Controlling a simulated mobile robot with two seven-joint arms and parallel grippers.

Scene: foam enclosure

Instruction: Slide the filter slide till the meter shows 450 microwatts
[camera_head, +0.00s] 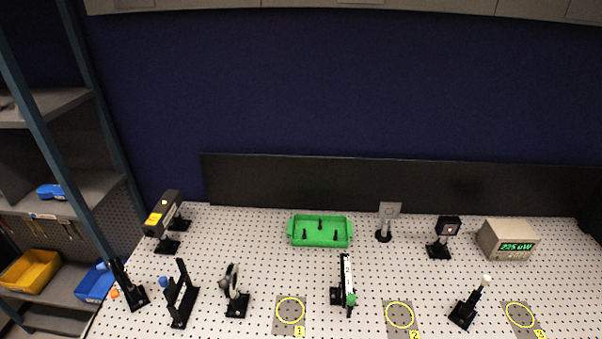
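The filter slide (347,276) appears to be the long narrow white and black piece on a black mount, right of the middle of the perforated table. A green knob (350,299) sits at its near end. The meter (508,239) is a beige box at the right back, and its green display (516,247) seems to read 225 uW; the first digit is small and hard to be sure of. A black sensor head (447,227) with a small reddish spot stands left of the meter. Neither of my grippers shows in this view.
A black and yellow laser-like box (162,213) stands at the left back. A green tray (320,241) holds small black parts. A card on a stand (389,212) is behind the slide. Several black mounts stand along the front, among numbered mats (290,326). Shelves (85,190) are at left.

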